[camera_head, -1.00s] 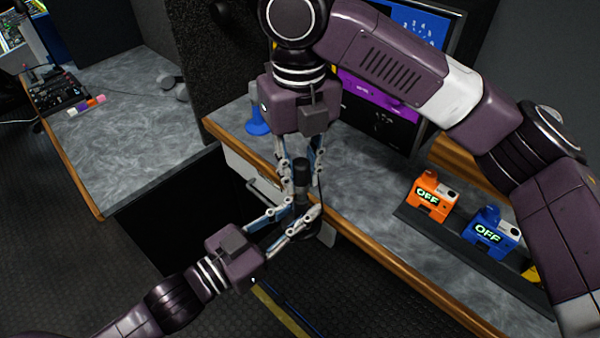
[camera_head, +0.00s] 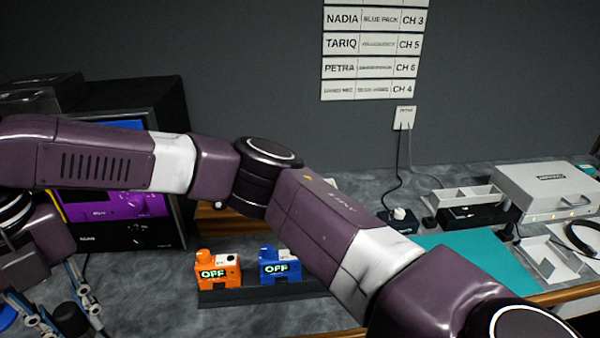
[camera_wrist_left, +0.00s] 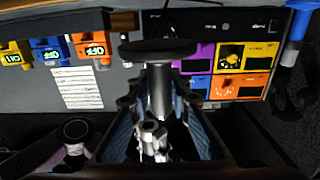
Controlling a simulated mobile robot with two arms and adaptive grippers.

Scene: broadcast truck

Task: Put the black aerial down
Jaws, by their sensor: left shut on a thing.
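In the left wrist view my left gripper (camera_wrist_left: 158,125) is shut on the black aerial (camera_wrist_left: 158,90), a dark stem with a round disc at its end. The disc points away from the gripper. In the head view the aerial's black top (camera_head: 70,318) shows at the lower left edge.
An orange box (camera_head: 218,270) and a blue box (camera_head: 279,264), both reading OFF, stand in a dark rack on the counter. A teal mat (camera_head: 480,262), a white case (camera_head: 545,190) and a white tray (camera_head: 465,198) lie to the right.

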